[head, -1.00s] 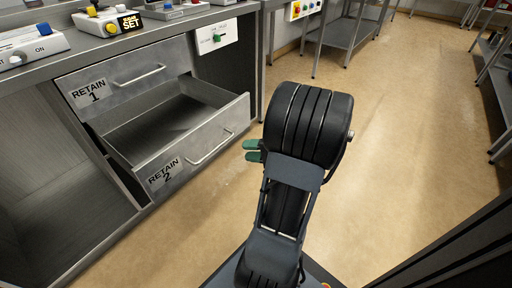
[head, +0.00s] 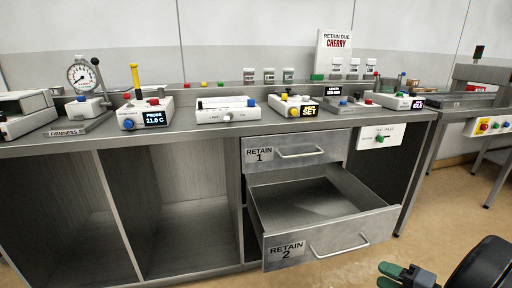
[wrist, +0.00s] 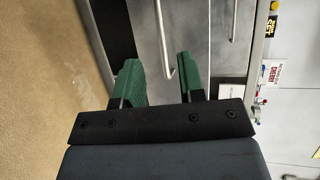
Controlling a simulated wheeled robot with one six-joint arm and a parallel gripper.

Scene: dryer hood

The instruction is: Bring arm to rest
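My gripper (head: 391,276) shows at the lower right edge of the head view, beside a dark link of my arm. Its two green fingers stand apart in the wrist view (wrist: 156,80), with nothing held between them. A metal drawer handle (wrist: 166,50) shows beyond the fingers; I cannot tell the distance to it. In the head view the gripper is in front of and to the right of the open drawer labelled RETAIN 2 (head: 288,252). That drawer looks empty where I can see inside.
The RETAIN 1 drawer (head: 300,150) above is shut. The steel bench top (head: 90,143) carries several instruments and jars, with a RETAIN DUE CHERRY sign (head: 335,53) behind. Open floor (head: 440,215) lies to the right, with another steel table (head: 450,125) beyond it.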

